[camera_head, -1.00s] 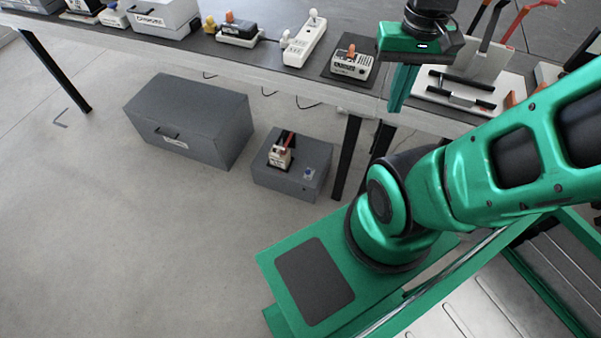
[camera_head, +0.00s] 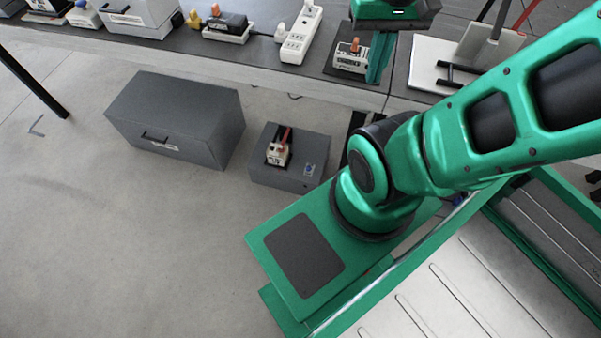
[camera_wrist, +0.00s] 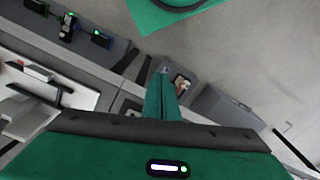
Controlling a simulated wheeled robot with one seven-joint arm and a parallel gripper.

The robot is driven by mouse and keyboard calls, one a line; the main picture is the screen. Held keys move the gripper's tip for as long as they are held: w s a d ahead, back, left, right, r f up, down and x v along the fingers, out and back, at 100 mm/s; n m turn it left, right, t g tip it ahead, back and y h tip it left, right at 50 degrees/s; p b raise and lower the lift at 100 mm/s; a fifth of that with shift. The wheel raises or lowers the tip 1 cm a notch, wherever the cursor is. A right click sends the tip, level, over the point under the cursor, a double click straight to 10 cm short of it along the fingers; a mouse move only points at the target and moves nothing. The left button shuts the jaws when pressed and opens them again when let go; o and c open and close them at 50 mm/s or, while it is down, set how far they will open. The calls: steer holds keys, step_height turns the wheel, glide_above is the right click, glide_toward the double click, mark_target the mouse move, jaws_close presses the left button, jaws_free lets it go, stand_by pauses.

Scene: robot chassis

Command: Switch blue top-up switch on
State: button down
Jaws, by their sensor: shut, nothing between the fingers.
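My gripper (camera_head: 377,79) is in the upper right of the head view, pointing down with its green fingers shut and empty. It overlaps the bench's front edge in the picture. In the wrist view the shut fingers (camera_wrist: 163,76) point toward the small grey floor box (camera_wrist: 191,72). A small blue patch (camera_head: 309,169) shows on that box in the head view; it may be the blue switch, but it is too small to tell. A white switch box with an orange rocker (camera_head: 350,56) sits on the bench, partly hidden behind the fingers.
A white device with a red lever (camera_head: 279,150) stands on the small grey floor box (camera_head: 290,180). A large grey case (camera_head: 175,118) is left of it. The bench (camera_head: 150,46) carries power strips (camera_head: 300,35) and other switches. Open floor lies at lower left.

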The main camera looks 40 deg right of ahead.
steer(key=w+a+f+n+h, duration=0.1)
steer(key=w+f+n, duration=0.25)
steer(key=w, duration=0.65)
steer(key=w+a+f+n+h, duration=0.15)
steer(key=w+f, duration=0.35)
steer(key=w, duration=0.5)
steer(key=w+a+f+n+t, duration=0.1)
steer(key=w+a+f+n, duration=0.3)
steer(key=f, duration=0.3)
steer(key=w+a+f+n, duration=0.2)
steer(key=w+a+f, duration=0.1)
steer(key=w+f, duration=0.35)
steer(key=a+f+n+h, duration=0.3)
steer(key=f+n, duration=0.3)
steer(key=f, duration=1.9)
steer(key=s+f+n, duration=0.2)
steer(key=s+f, duration=0.1)
steer(key=f, duration=0.4)
steer(key=s+d+f+n+t+h, duration=0.1)
steer(key=s+f+n, duration=0.1)
steer(key=s+f, duration=0.2)
steer(key=s+d+f+n+t, duration=0.1)
steer(key=s+f+n, duration=0.2)
steer(key=f, duration=0.6)
steer(key=shift+s+d+f, duration=0.25)
steer(key=shift+s+f, duration=0.15)
steer(key=shift+s, duration=0.05)
